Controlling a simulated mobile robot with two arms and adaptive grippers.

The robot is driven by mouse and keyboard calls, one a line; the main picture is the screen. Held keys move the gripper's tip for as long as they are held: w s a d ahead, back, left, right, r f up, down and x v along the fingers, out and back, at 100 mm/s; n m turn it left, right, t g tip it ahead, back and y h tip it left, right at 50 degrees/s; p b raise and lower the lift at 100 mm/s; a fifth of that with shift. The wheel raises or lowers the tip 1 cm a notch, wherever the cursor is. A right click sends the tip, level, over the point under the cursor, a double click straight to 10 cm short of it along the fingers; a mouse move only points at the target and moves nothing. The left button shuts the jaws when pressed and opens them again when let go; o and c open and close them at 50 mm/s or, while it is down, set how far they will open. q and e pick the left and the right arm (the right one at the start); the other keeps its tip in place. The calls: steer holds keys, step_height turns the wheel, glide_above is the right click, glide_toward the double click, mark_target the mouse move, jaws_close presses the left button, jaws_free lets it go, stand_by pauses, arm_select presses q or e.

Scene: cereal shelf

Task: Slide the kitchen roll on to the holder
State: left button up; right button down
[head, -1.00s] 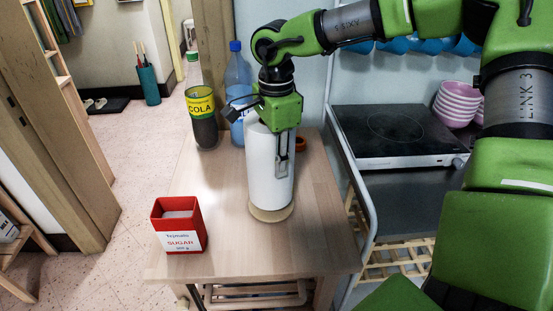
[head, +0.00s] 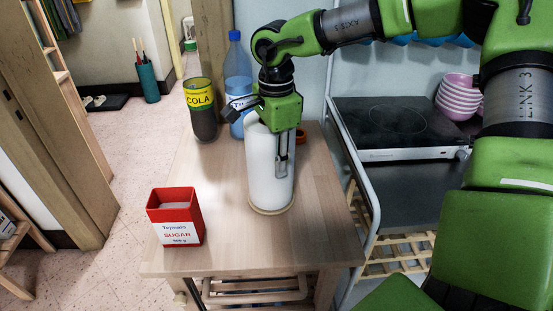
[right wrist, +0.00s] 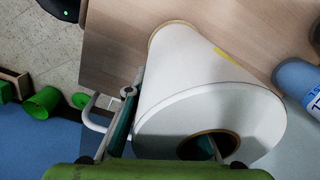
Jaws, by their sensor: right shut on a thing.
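The white kitchen roll (head: 268,172) stands upright on the table, over the round wooden base of the holder (head: 270,211). Only a thin rim of that base shows below the roll, and I cannot tell whether they touch. My right gripper (head: 281,155) is shut on the roll's upper wall from above. In the right wrist view, the roll (right wrist: 190,80) shows its open core, with one finger outside the wall and the other at the core. The holder's post is hidden inside the roll. My left gripper is not in view.
A red sugar box (head: 177,219) stands front left on the wooden table (head: 225,240). A hob (head: 395,125) and pink bowls (head: 459,97) are to the right.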

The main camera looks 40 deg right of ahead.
steer(key=c, duration=1.6)
jaws_free()
steer(key=shift+c, duration=0.2)
step_height(320, 180, up, 12)
